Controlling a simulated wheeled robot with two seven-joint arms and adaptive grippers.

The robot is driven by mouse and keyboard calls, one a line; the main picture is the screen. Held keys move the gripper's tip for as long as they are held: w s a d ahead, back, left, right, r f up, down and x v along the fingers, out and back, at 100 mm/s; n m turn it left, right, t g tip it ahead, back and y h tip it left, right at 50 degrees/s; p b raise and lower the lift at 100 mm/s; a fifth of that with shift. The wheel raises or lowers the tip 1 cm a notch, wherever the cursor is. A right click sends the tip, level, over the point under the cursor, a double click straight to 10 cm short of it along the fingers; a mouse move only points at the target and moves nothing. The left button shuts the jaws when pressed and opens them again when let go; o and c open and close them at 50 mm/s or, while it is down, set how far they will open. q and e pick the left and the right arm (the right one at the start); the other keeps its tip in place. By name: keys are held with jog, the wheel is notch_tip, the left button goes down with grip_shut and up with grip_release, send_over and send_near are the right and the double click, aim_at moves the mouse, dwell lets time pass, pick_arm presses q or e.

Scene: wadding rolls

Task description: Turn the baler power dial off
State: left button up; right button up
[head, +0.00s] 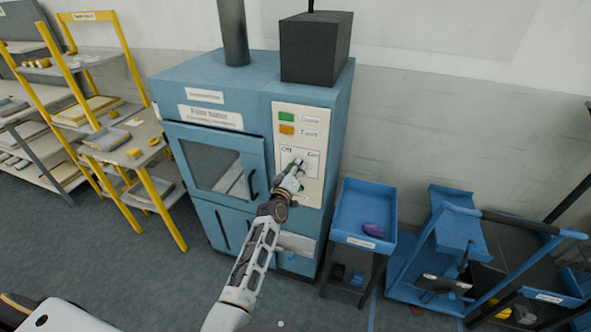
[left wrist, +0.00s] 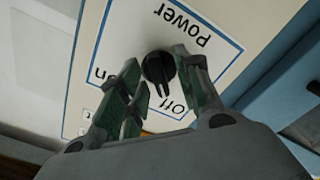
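The blue baler (head: 205,85) stands in the middle of the head view, with a cream control panel (head: 311,120) on its front. In the left wrist view the black power dial (left wrist: 157,66) sits on a blue-framed label reading Power, On and Off, seen upside down. Its pointer is toward the Off side. My left gripper (head: 297,164) is at the panel and hides the dial in the head view. In the left wrist view the left gripper (left wrist: 158,60) has its fingers apart, one each side of the dial, with a small gap on the left. My right gripper is not in view.
Green (head: 286,117) and orange (head: 287,130) buttons sit above the dial label. A blue tray (head: 345,212) holding a purple item (head: 373,230) stands right of the baler, beside a blue cart (head: 410,270). A yellow-framed rack (head: 137,70) stands to the left.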

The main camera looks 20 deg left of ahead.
pick_arm(q)
jog(key=s, duration=1.2)
jog(key=shift+a, duration=0.2)
dwell(0.6)
dwell(0.5)
